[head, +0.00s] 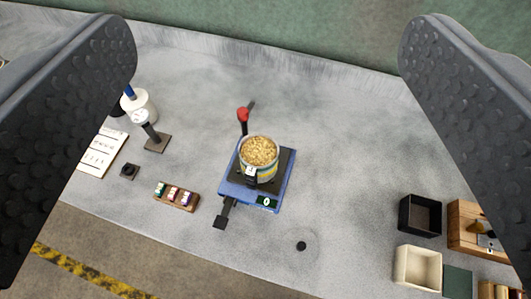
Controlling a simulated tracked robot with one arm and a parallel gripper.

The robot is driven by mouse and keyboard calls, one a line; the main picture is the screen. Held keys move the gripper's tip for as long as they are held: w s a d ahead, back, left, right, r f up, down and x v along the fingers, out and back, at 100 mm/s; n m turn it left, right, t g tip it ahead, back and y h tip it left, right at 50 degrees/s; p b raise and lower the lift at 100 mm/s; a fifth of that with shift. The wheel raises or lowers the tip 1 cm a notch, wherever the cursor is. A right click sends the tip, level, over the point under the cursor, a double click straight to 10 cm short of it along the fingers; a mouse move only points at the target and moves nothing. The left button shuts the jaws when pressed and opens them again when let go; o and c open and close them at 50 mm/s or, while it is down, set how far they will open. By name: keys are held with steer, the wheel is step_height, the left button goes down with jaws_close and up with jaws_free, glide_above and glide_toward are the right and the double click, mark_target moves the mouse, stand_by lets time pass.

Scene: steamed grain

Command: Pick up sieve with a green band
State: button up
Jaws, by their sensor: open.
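I cannot clearly pick out a sieve with a green band in the head view. A round container (259,152) full of pale grain, with yellowish and blue bands on its side, stands on a dark plate on a blue scale-like device (229,188). A small wooden rack (177,203) left of it holds several little pieces with green, red and purple colours, too small to make out. My gripper (267,40) is open and empty, its two dark textured fingers at the left and right picture edges, high above the grey table.
At the left are a white container (140,104), a dark stand (157,142), a small black block (129,171) and a white sheet (103,152). At the right are a black box (420,215), a cream box (418,267) and a wooden box (466,226). The upper right table is clear.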

steer(key=o, duration=0.3)
steer(key=w+d+f+g+h, duration=0.1)
steer(key=w+d+f, duration=0.7)
steer(key=f, duration=0.3)
steer(key=shift+w+d+h, duration=0.2)
steer(key=shift+w+h, duration=0.2)
steer(key=shift+w, duration=0.15)
step_height(320, 180, down, 5)
steer(key=w+d, duration=0.2)
steer(key=w, duration=0.1)
steer(key=n+g+y+b, duration=0.2)
steer(key=n+y, duration=0.3)
steer(key=y, duration=0.3)
glide_toward(251, 140)
steer(key=shift+b+x, duration=0.65)
steer(key=shift+x, duration=1.45)
steer(key=shift+r, duration=0.1)
